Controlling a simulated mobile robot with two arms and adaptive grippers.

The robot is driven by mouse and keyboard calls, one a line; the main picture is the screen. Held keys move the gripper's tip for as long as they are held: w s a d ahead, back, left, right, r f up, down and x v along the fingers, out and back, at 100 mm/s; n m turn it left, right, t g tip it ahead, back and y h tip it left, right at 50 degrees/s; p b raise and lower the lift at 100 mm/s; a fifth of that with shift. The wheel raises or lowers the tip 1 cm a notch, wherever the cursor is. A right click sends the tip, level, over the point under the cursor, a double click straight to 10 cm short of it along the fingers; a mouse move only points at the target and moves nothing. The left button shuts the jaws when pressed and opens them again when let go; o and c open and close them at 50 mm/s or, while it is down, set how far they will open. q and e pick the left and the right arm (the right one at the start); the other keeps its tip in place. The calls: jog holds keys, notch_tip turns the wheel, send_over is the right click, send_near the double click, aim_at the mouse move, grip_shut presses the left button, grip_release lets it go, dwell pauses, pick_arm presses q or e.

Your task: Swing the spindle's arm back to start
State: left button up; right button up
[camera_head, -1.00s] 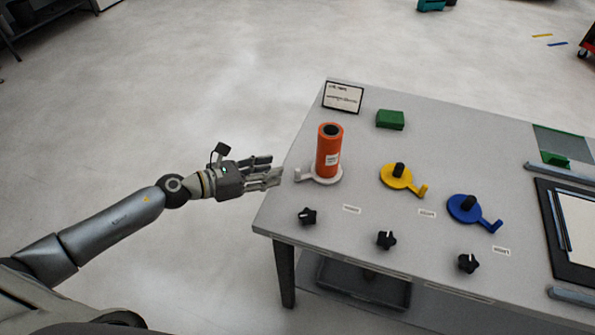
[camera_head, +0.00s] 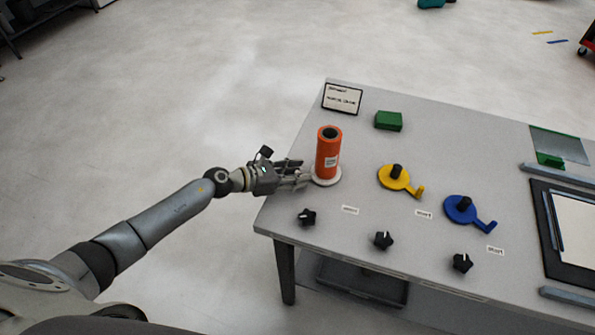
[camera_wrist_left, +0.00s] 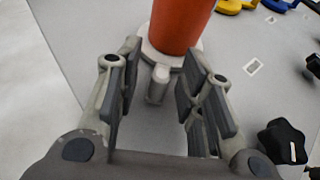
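The white spindle (camera_head: 327,181) stands at the left end of the table with an orange roll (camera_head: 327,155) upright on it. In the left wrist view the spindle's white arm (camera_wrist_left: 158,84) sticks out toward the gripper, below the orange roll (camera_wrist_left: 180,22). My left gripper (camera_head: 303,178) reaches in from the left at the table's edge; in the head view its fingers hide the spindle's arm. In the wrist view the left gripper (camera_wrist_left: 156,95) is open, with one finger on each side of the arm and gaps between. My right gripper is not in view.
A yellow spindle (camera_head: 394,178) and a blue spindle (camera_head: 463,209) stand to the right, both without rolls. Several black knobs (camera_head: 383,240) line the front edge. A green block (camera_head: 389,120) and a framed sign (camera_head: 342,98) are at the back.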

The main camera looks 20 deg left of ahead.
pick_arm(q)
jog(key=shift+w+d+f, duration=0.1)
grip_shut()
dwell(0.6)
